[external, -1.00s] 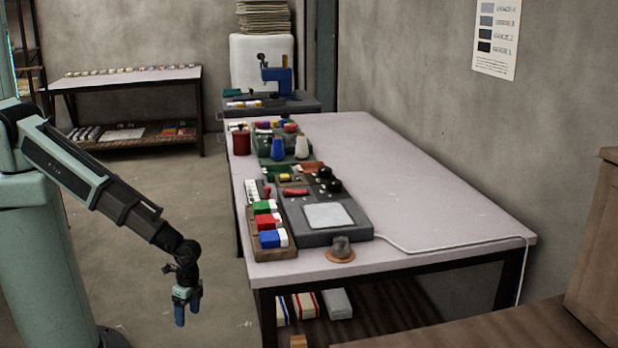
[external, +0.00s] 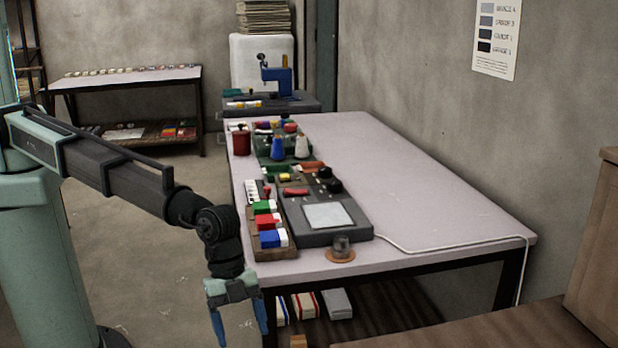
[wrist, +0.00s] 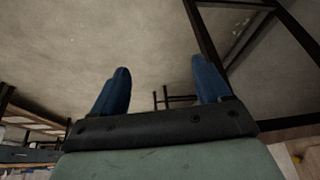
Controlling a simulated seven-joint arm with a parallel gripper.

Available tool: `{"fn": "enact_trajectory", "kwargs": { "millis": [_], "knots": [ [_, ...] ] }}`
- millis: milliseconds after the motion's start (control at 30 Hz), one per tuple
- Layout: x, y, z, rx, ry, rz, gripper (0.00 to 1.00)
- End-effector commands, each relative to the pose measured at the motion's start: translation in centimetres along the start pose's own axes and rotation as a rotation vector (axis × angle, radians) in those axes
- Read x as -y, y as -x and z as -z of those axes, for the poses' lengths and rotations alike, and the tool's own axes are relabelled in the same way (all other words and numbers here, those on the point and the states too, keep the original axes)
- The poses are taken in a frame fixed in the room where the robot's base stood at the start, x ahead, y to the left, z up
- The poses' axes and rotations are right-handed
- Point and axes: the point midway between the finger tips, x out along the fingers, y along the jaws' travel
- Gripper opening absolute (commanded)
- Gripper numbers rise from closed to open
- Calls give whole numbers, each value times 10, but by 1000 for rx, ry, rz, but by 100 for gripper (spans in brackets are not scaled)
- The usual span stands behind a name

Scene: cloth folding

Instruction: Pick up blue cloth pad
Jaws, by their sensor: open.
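My gripper (external: 241,328) hangs fingers-down in front of the table's near left corner, below the tabletop. Its two blue fingers are apart with nothing between them; they also show in the wrist view (wrist: 161,88). A small blue pad (external: 269,239) lies at the near end of a wooden tray (external: 276,255) on the table's left edge, beside a white piece. It is above and slightly right of my gripper in the external view. The wrist view shows floor and table legs, not the pad.
On the tray are red (external: 264,221) and green (external: 263,207) pads. A dark device with a pale panel (external: 328,215) stands to its right, and a small knob on a round base (external: 341,249) sits nearby. The table's right side (external: 430,200) is clear except for a white cable.

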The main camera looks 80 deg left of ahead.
Motion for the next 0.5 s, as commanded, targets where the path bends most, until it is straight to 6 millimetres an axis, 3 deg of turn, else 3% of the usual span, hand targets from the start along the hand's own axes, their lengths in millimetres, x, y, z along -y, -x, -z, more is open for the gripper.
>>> {"fn": "enact_trajectory", "kwargs": {
  "millis": [33,167,300,500],
  "knots": [
    [16,22,4,21,-27,5,77],
    [51,77,-4,101,-92,1,77],
    [89,141,-23,200,-149,-11,77],
    [126,223,-52,320,-199,-43,77]
  ]
}}
